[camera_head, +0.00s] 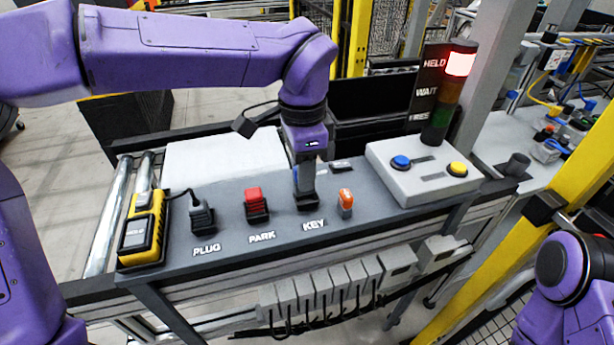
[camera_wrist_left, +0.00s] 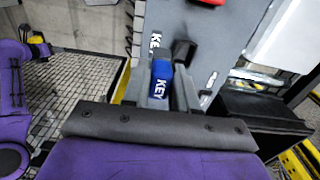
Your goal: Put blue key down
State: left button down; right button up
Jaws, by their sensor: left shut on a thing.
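My left gripper (camera_head: 304,188) points down over the KEY spot on the grey fixture panel (camera_head: 230,250). In the left wrist view, the left gripper (camera_wrist_left: 166,88) is shut on the blue key (camera_wrist_left: 161,82), which has KEY written on it in white. A black holder (camera_head: 308,204) sits right below the fingertips, behind the KEY label. I cannot tell whether the key touches it. The right gripper is out of view; only my right arm shows at the lower right.
On the panel stand a yellow device (camera_head: 143,232), a grey plug (camera_head: 202,217), a red block (camera_head: 254,203) and an orange piece (camera_head: 346,203). A grey box (camera_head: 425,170) with blue and yellow buttons is at right. The signal tower (camera_head: 447,95) glows red beside HELD.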

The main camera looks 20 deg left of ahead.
pick_arm(q)
jog(key=w+f, duration=0.1)
jog(key=f, duration=0.1)
jog(key=w+f+p, duration=0.1)
jog(key=w, duration=0.1)
jog(key=w+a+f+p, duration=0.1)
jog(key=w+f, duration=0.1)
jog(key=shift+f, duration=0.3)
notch_tip(320, 180, down, 3)
jog(key=shift+w+r+p, duration=0.1)
jog(key=shift+w+p, duration=0.05)
jog(key=shift+p, duration=0.25)
jog(key=shift+w+f, duration=0.1)
jog(key=shift+f, duration=0.4)
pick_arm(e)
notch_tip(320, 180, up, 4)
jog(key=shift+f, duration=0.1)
pick_arm(q)
jog(key=c, duration=0.9)
grip_release()
jog(key=shift+r, duration=0.45)
notch_tip(320, 180, up, 11)
jog(key=b, duration=0.2)
jog(key=shift+r+b, duration=0.15)
jog(key=shift+b, duration=0.15)
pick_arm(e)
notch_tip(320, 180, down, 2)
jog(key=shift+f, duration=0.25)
